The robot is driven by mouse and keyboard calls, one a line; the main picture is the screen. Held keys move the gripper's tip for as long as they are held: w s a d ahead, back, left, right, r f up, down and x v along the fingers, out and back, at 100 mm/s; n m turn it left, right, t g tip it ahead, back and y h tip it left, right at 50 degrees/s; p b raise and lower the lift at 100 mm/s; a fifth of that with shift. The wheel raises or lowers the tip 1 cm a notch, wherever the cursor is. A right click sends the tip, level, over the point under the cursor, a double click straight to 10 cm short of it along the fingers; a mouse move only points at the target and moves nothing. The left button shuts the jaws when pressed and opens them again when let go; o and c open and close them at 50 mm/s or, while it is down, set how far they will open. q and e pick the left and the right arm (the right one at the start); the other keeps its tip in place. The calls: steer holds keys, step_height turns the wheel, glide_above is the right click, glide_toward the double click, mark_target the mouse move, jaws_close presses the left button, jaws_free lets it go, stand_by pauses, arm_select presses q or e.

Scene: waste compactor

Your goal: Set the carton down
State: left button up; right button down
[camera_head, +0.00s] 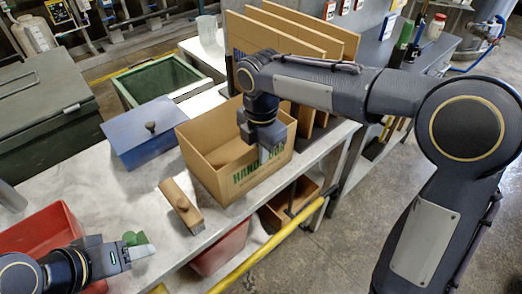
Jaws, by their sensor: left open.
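The carton (208,172) is an open-topped brown cardboard box with green lettering on its front. It is upright at the table's front edge; I cannot tell whether its base touches the tabletop. My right gripper (271,155) points down at the carton's right side, over its rim. Its fingertips are partly hidden, so I cannot see whether they are closed on the wall. My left gripper (140,252) is low at the left, open, apart from the carton. A small green piece (130,239) shows beside its fingers.
Upright cardboard panels (285,42) stand behind the carton. A yellow rail (262,250) runs along the front. Bare tabletop lies left of the carton.

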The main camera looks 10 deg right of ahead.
steer(key=shift+f, duration=0.1)
steer(key=c, duration=2)
jaws_free()
steer(key=shift+c, duration=0.2)
steer(key=o, duration=0.4)
